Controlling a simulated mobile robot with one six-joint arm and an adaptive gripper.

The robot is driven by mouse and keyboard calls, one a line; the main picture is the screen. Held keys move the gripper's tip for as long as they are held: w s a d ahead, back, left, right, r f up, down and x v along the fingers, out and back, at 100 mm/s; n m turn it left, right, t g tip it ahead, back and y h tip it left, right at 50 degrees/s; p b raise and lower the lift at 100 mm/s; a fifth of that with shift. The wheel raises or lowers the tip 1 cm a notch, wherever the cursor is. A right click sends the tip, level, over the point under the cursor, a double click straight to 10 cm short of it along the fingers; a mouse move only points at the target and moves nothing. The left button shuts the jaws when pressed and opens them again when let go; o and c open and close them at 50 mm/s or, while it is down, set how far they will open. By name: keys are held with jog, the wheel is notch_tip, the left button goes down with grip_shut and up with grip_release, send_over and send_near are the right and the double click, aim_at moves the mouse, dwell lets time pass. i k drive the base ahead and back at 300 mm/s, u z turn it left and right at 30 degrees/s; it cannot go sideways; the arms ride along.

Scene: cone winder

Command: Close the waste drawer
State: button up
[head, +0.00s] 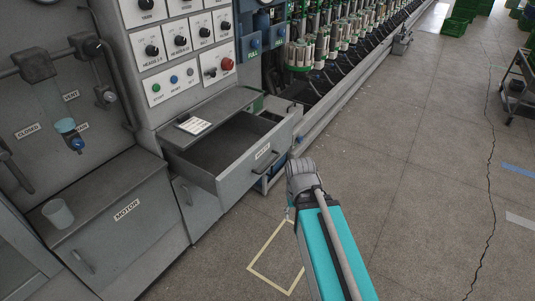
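The waste drawer (232,178) is a grey drawer pulled out of the machine's front below a small shelf. Its inside looks empty and dark, and its front panel carries a white label and a dark bar handle (263,168). My arm reaches up from the bottom of the head view, with its grey wrist end just right of the drawer front. My gripper (292,153) is mostly hidden by my own wrist. Its fingers do not show clearly, and I cannot tell whether it touches the drawer.
A shelf with a white card (193,125) sits above the drawer. A motor cabinet (110,215) with a cup (58,213) stands at left. Rows of spindles (330,35) run away at the back. A cart (515,90) stands at far right. Floor right of my arm is clear.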

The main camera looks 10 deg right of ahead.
aim_at(202, 164)
jog(key=u, duration=0.05)
jog(key=i, duration=1.1)
jog(key=z, duration=0.15)
jog(key=k, duration=0.7)
jog(key=z, duration=0.25)
